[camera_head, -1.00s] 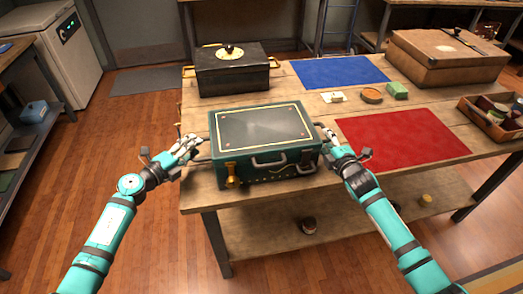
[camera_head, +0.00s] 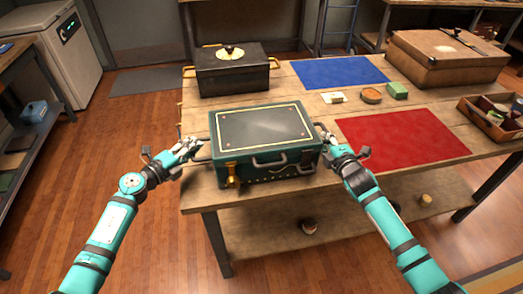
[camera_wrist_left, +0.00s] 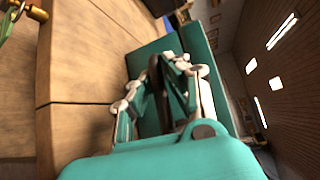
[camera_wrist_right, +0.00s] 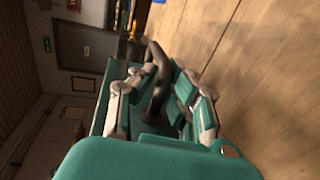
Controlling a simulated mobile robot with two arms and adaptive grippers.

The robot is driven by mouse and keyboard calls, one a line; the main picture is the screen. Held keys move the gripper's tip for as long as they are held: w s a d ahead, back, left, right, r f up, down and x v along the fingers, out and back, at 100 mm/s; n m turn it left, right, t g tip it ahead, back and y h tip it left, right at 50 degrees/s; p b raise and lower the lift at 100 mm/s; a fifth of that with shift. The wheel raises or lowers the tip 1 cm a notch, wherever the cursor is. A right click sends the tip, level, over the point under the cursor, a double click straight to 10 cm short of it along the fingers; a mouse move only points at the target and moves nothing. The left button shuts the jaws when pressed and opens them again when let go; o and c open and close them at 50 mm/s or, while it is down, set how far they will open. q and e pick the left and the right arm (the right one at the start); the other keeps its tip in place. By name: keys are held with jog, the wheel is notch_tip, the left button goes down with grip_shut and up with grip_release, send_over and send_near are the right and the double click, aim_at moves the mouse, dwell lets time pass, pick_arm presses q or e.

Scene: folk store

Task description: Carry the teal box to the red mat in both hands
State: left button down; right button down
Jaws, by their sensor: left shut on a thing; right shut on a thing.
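The teal box (camera_head: 262,143) sits near the front edge of the wooden table, with a dark lid edged in yellow. My left gripper (camera_head: 195,149) is shut on the handle at the box's left end. It also shows closed on the dark handle in the left wrist view (camera_wrist_left: 165,85). My right gripper (camera_head: 329,139) is shut on the handle at the right end, and the right wrist view shows its fingers around the dark handle (camera_wrist_right: 158,78). The red mat (camera_head: 402,139) lies flat and empty on the table, to the right of the box.
A black box (camera_head: 232,75) stands behind the teal box. A blue mat (camera_head: 340,72) lies at the back. A crate (camera_head: 490,120) stands at the right.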

pick_arm(q)
jog(key=shift+a+f, duration=0.2)
jog(key=shift+f, duration=0.05)
pick_arm(e)
jog(key=shift+d+f, duration=0.3)
jog(key=shift+d, duration=0.05)
